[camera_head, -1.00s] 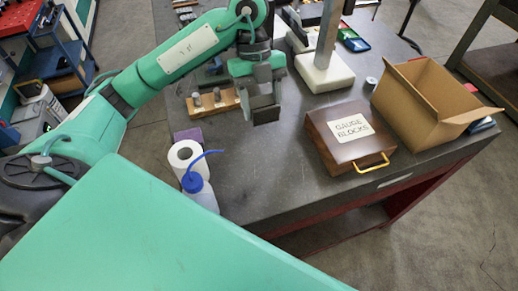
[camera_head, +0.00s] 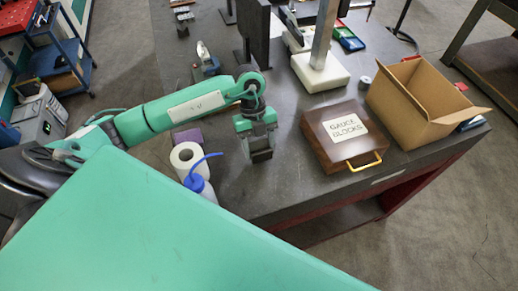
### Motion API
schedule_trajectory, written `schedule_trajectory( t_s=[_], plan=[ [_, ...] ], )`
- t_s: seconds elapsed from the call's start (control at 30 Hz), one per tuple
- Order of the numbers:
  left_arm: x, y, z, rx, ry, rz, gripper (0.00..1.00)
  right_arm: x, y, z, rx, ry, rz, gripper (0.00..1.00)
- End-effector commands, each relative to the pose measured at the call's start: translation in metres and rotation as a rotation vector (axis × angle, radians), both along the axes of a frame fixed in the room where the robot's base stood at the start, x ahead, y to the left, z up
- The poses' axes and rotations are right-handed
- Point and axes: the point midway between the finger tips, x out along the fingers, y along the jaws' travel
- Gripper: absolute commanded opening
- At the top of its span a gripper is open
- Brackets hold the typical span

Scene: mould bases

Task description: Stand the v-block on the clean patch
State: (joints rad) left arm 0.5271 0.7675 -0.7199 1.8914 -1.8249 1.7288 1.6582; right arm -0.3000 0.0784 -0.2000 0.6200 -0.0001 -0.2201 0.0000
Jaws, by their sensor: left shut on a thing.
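My left gripper (camera_head: 257,136) is shut on the v-block (camera_head: 260,155), a dark grey block hanging below the green fingers. The block is low over the grey table (camera_head: 290,195), to the left of the gauge box; I cannot tell whether it touches the surface. I cannot make out the clean patch as a separate marked area in this view. My right gripper is not in view.
A brown box marked "GAUGE BLOCKS" (camera_head: 325,145) is right of the gripper. An open cardboard box (camera_head: 410,110) is farther right. A white-based stand (camera_head: 322,74) is behind.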

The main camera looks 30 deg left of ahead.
Motion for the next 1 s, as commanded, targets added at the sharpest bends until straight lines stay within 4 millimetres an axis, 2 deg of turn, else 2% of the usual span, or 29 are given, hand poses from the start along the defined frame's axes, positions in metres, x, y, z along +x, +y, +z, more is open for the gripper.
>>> schedule_trajectory(
  t_s=[0.2,0.53,0.57,0.67,1.0],
  plan=[
    [0.000,0.000,-0.024,-0.001,0.001,0.000,0.05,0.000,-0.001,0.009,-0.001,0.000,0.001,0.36],
    [0.000,0.000,-0.028,-0.001,0.000,0.000,0.05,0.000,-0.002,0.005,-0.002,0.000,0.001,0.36],
    [0.000,0.000,-0.029,0.000,0.001,0.000,0.56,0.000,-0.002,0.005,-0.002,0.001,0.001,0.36],
    [0.000,0.000,-0.029,0.000,0.002,0.001,0.76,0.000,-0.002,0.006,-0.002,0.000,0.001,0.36],
    [0.000,0.000,-0.025,-0.001,0.001,0.000,0.76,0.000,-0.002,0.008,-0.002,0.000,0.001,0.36]
  ],
)
